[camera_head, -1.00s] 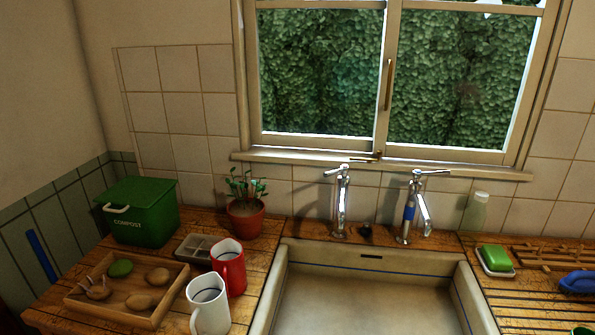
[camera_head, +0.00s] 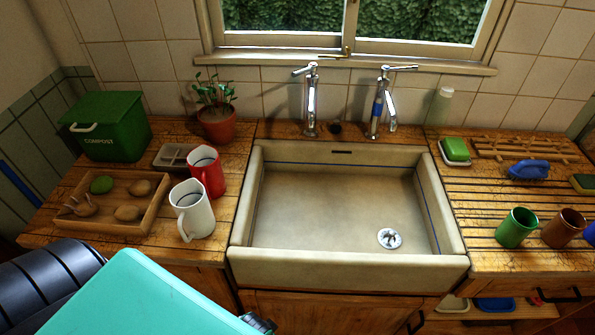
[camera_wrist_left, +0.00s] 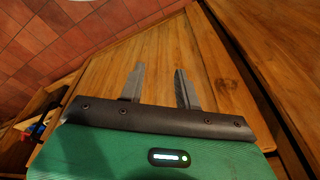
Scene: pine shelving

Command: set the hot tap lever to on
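Two chrome taps stand behind the sink. The left tap (camera_head: 311,100) has a lever (camera_head: 304,70) on top that points left, and I make out no colour band on it. The right tap (camera_head: 379,105) has a blue band and a lever (camera_head: 402,68) that points right. Which tap is hot is not marked clearly, though the blue band is on the right one. My left arm comes in at the lower left, far below and in front of the taps. My left gripper (camera_wrist_left: 159,80) shows in the left wrist view with its fingers apart and nothing between them. My right gripper is not in view.
The pale sink (camera_head: 350,268) is empty. Left of it stand a white mug (camera_head: 192,212), a red mug (camera_head: 209,177), a wooden tray (camera_head: 77,219), a potted plant (camera_head: 217,125) and a green compost bin (camera_head: 108,128). Green soap (camera_head: 455,149) and cups are on the right.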

